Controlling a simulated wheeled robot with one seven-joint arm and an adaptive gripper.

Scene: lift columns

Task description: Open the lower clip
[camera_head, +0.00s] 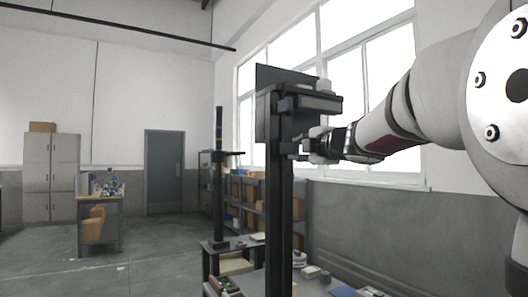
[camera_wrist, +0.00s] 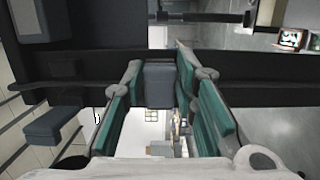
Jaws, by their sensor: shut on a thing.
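A dark upright column (camera_head: 280,210) stands ahead of my arm, with a dark carriage (camera_head: 318,103) near its top. My gripper (camera_head: 303,149) is at the column just below this carriage. In the wrist view, my gripper's green-padded fingers (camera_wrist: 158,92) lie on both sides of a small grey block (camera_wrist: 158,76), which looks like the clip, and are shut on it. The block sits against a dark bar that crosses the picture. A second grey block (camera_wrist: 54,125) stands apart at the left. The fingers hide the clip in the head view.
A second column (camera_head: 219,170) stands farther back. Shelves with boxes (camera_head: 252,190) line the wall under the windows. A low table (camera_head: 335,290) with small items lies below. Open floor (camera_head: 150,265) is to the left, with a cabinet (camera_head: 50,180) and a workbench (camera_head: 100,200) beyond.

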